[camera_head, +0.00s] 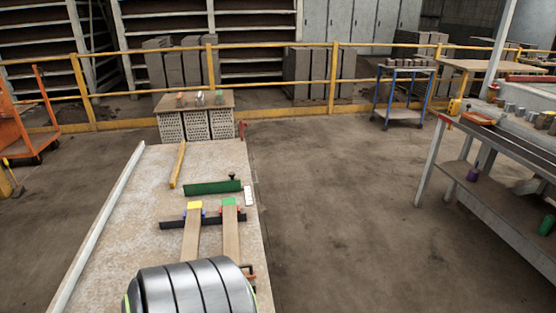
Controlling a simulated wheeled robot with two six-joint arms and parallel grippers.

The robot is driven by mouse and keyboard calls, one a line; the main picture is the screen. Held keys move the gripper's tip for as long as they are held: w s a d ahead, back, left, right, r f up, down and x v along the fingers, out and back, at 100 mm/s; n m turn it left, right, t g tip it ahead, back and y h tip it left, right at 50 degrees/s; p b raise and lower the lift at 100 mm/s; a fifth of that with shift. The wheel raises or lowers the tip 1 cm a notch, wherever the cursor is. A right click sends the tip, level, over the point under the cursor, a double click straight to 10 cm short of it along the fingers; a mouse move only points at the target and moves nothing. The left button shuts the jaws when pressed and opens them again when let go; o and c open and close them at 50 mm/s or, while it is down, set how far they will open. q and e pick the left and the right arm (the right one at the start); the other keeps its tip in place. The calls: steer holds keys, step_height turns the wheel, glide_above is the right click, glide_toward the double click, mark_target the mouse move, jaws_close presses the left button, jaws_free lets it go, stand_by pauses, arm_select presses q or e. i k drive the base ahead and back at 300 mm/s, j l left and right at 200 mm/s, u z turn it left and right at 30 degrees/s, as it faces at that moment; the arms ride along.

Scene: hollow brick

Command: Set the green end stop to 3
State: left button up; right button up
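A long green bar (212,187) lies across the light table, with a small black knob (232,177) near its right end. A small white plate (248,196) is just right of the bar; any marks on it are too small to read. A small green block (229,202) sits at the far end of the right wooden strip (231,235). A yellow block (195,205) sits at the far end of the left strip (191,238). I cannot tell for certain which green part is the end stop. Neither gripper is in view.
A dark bar (172,224) crosses by the strips. A yellow-brown stick (178,165) lies farther back on the table. A white rail (105,222) runs along its left side. The near table is partly hidden. A workbench (505,160) stands right, with open floor between.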

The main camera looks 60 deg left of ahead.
mark_target(220, 186)
steer(key=i+u, duration=0.35)
steer(key=i+l+u, duration=0.1)
steer(key=i+u, duration=0.25)
steer(key=i+l+u, duration=0.15)
steer(key=u, duration=0.15)
steer(key=i+u, duration=0.2)
steer(key=u, duration=0.25)
steer(key=i+u, duration=0.25)
steer(key=u, duration=0.2)
steer(key=i+l+u, duration=0.15)
steer(key=u, duration=0.35)
steer(key=i+l+u, duration=0.2)
steer(key=u, duration=0.25)
